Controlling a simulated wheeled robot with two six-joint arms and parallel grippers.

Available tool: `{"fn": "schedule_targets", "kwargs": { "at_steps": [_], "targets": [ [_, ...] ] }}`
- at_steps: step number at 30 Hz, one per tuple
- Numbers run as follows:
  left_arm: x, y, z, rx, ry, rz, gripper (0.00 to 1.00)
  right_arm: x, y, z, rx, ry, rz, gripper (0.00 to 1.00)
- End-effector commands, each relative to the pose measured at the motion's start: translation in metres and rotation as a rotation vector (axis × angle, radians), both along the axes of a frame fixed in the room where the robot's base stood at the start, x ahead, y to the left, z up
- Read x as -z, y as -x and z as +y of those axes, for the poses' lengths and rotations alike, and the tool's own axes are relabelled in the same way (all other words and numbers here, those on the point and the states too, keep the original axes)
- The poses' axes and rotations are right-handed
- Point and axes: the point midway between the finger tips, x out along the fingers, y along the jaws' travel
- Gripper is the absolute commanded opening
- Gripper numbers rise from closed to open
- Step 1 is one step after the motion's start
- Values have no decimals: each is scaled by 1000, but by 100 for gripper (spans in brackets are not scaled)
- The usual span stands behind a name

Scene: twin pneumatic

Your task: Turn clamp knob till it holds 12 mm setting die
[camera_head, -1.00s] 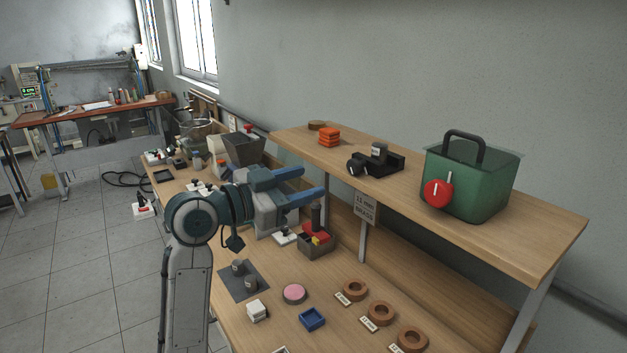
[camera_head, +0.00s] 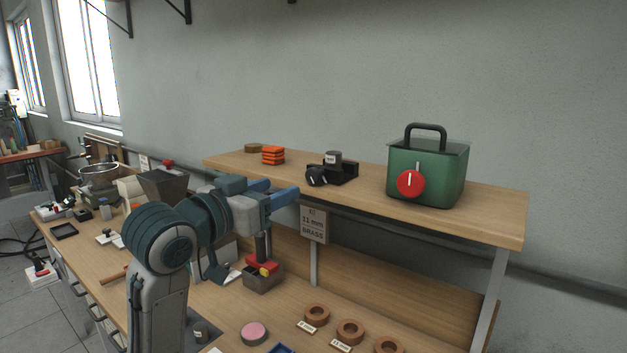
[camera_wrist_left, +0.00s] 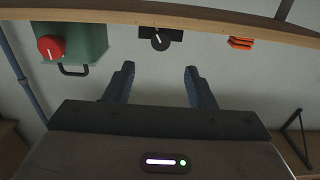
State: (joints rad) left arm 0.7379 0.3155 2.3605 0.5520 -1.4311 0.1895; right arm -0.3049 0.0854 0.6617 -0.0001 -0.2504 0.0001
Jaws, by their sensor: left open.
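The black clamp (camera_head: 346,172) stands on the raised wooden shelf, with its round black knob (camera_head: 316,176) at its front left. A grey cylinder with a small white label (camera_head: 333,159), probably the setting die, sits at the clamp; I cannot tell whether it is gripped. In the left wrist view the knob (camera_wrist_left: 160,39) has a white pointer line and appears upside down, beyond the fingertips. My left gripper (camera_head: 282,187) is open and empty, in front of the shelf edge and left of the knob. Its two blue fingers (camera_wrist_left: 159,70) are apart, touching nothing. My right gripper is not in view.
A green box (camera_head: 440,178) with a red knob (camera_head: 410,184) stands right of the clamp. Orange blocks (camera_head: 273,155) lie to its left. A sign reading 11 mm brass (camera_head: 313,225) hangs below the shelf edge. Brass-coloured rings (camera_head: 350,332) lie on the bench below.

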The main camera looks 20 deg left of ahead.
Motion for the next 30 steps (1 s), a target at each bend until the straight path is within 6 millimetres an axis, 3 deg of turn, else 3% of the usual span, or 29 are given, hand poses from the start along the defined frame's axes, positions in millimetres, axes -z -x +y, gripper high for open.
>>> {"fn": "schedule_targets", "kwargs": {
  "at_steps": [5,15,28,30],
  "targets": [
    [-2,-28,-11,3,5,5,50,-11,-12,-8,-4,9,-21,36],
    [-1,-78,-29,2,0,3,50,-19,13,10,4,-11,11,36],
    [0,-88,-33,1,-3,1,50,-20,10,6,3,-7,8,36],
    [0,-88,-33,1,-3,1,36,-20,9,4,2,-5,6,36]
  ]
}}
